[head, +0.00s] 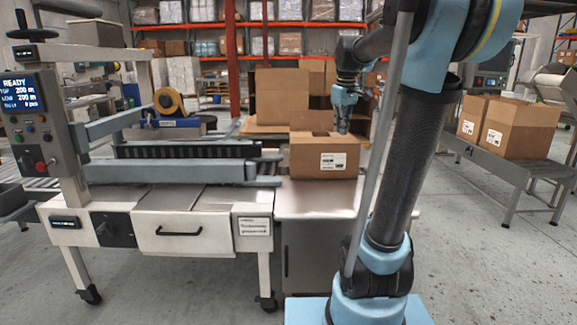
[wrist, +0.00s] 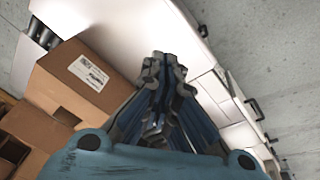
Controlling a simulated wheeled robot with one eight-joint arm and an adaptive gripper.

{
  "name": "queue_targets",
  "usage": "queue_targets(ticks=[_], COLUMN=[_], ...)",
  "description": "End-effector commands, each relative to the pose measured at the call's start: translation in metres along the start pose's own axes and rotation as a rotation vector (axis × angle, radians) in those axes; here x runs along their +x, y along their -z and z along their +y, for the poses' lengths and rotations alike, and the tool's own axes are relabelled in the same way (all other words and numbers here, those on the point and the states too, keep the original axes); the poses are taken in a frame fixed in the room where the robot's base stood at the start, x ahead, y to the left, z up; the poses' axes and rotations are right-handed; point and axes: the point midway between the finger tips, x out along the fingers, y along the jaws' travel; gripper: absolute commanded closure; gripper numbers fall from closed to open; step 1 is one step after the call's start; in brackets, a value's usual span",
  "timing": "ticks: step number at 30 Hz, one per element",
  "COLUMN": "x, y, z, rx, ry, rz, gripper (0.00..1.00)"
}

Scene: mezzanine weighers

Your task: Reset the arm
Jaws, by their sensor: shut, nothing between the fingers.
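My gripper (head: 343,128) shows in the head view at the end of my arm, pointing down just above and behind the open-topped cardboard box on the steel table. In the wrist view my gripper (wrist: 160,95) is shut, its fingers together with nothing between them. The cardboard box (head: 310,160) has a white label on its front. In the wrist view this labelled box (wrist: 75,75) is to the left of the fingers. From these views I cannot tell whether the fingertips touch the box.
The steel table (head: 318,200) adjoins a case-sealing machine (head: 170,220) with a control panel (head: 45,125) at left. More boxes (head: 283,95) stand behind. Two labelled boxes (head: 520,128) sit on a conveyor at right. The floor (head: 480,260) at front right is clear.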

Motion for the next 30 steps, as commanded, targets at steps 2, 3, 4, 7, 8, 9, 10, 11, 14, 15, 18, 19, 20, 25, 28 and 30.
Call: queue_targets(ticks=[2, 3, 4, 7, 8, 9, 10, 11, 14, 15, 18, 19, 20, 25, 28, 30], x=[0.009, 0.014, 0.017, 0.031, 0.035, 0.041, 0.046, 0.051, 0.069, 0.076, 0.097, 0.103, 0.11, 0.148, 0.168, 0.179], y=[-0.025, -0.037, -0.045, -0.074, -0.082, -0.093, -0.102, -0.11, -0.138, -0.149, -0.177, -0.185, -0.193, -0.235, -0.255, -0.265], z=[-0.017, -0.025, -0.031, -0.051, -0.057, -0.064, -0.07, -0.076, -0.095, -0.103, -0.122, -0.128, -0.133, -0.163, -0.177, -0.184], rx=[0.044, 0.068, 0.085, 0.143, 0.161, 0.184, 0.201, 0.219, 0.277, 0.3, 0.359, 0.376, 0.393, 0.489, 0.536, 0.561], ry=[0.001, 0.001, 0.001, 0.002, 0.002, 0.002, 0.002, 0.002, 0.003, 0.003, 0.003, 0.003, 0.003, 0.003, 0.003, 0.003], rz=[-0.001, -0.002, -0.002, -0.003, -0.004, -0.004, -0.005, -0.005, -0.007, -0.007, -0.009, -0.009, -0.01, -0.012, -0.013, -0.014], gripper=[1.0, 1.0, 1.0, 1.0, 1.0, 1.0, 1.0, 1.0, 1.0, 1.0, 1.0, 1.0, 1.0, 1.0, 1.0, 1.0])
